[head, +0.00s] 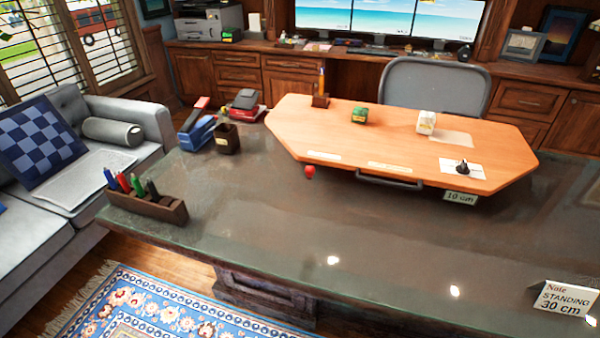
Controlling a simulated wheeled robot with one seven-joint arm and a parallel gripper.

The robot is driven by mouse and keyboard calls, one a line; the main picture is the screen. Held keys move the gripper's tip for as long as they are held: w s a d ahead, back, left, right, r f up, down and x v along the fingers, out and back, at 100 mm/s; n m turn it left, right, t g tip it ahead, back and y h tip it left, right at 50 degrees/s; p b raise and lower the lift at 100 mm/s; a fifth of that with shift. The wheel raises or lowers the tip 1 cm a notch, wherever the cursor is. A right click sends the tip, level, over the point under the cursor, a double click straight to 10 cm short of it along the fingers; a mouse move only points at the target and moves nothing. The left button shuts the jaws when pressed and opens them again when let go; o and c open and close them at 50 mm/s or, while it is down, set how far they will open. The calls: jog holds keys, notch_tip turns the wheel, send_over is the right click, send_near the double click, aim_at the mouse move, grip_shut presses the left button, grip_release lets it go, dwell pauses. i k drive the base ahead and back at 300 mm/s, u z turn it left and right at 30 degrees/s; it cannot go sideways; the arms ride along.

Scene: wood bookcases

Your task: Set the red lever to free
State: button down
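A small red knob (310,171), which looks like the end of the red lever, sticks out below the near edge of an orange wooden desktop riser (345,130), left of its middle. The lever's shaft is hidden under the board or too small to tell. A pale label (324,156) lies on the board just above the knob, and a yellowish label (390,167) lies to its right; their text is too small to read. A dark bar handle (390,182) runs under the same edge, right of the knob. My gripper is not in view.
The riser stands on a dark glossy desk (300,230), clear in front. A "10 cm" tag (460,197) hangs at its near edge. A "STANDING 30 cm" note (563,299) stands front right. A pen holder (150,203) is at left; a grey chair (435,85) stands behind.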

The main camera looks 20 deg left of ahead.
aim_at(310, 170)
jog(key=z, duration=1.05)
jog(key=k, duration=1.5)
jog(key=u, duration=1.4)
jog(key=i, duration=1.7)
